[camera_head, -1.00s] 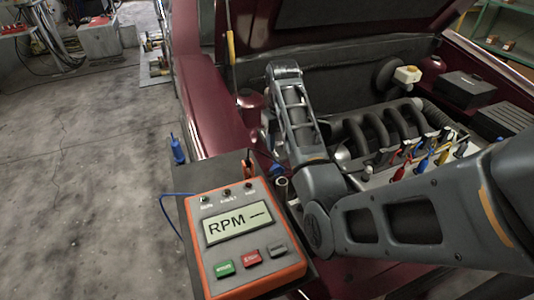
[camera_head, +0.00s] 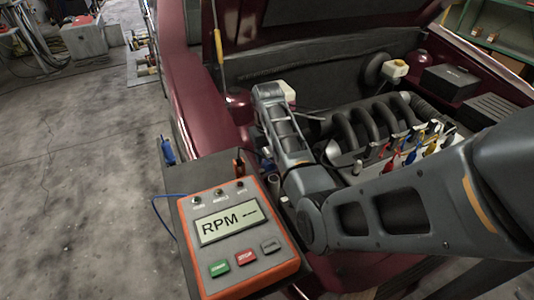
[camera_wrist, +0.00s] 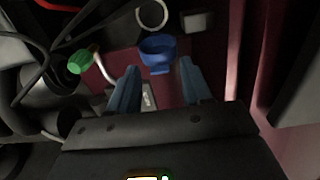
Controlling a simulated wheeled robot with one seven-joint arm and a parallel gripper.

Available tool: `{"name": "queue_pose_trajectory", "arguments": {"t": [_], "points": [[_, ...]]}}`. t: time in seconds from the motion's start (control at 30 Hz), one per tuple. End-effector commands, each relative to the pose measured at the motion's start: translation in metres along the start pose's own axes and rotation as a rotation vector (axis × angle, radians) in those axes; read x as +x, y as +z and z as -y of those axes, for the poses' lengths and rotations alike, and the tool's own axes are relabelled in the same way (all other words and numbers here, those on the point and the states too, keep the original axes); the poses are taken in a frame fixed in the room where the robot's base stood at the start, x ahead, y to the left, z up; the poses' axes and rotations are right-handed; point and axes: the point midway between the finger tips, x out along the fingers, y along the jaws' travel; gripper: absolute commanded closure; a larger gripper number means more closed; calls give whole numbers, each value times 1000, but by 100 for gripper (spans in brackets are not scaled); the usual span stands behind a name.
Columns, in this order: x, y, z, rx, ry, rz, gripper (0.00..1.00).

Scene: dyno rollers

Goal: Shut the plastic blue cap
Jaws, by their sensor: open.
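The blue cap (camera_wrist: 158,55) shows in the wrist view as a round, cup-like piece, just beyond the gap between my fingertips. A pale ring (camera_wrist: 152,14) lies just above it in the picture; I cannot tell whether the two are joined. My gripper (camera_wrist: 158,82) is open, with one blue-grey finger on each side of the gap and nothing between them. The cap looks apart from both fingers. In the head view my arm reaches over the engine bay, and I cannot make out the cap or my fingers there.
A green cap (camera_wrist: 82,61) on a pale tube is left of the blue cap. Dark red bodywork (camera_wrist: 228,60) runs along the right. In the head view an orange RPM tester (camera_head: 238,238) stands in front, and the engine with coloured leads (camera_head: 405,150) is at right.

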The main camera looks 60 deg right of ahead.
Motion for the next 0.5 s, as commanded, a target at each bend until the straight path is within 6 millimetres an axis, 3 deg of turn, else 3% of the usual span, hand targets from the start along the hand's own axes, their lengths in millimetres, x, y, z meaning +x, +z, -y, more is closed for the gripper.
{"name": "queue_pose_trajectory", "arguments": {"t": [0.07,0.5], "points": [[0,0,0,0,0,0,51],[0,0,0,0,0,0,93]]}}
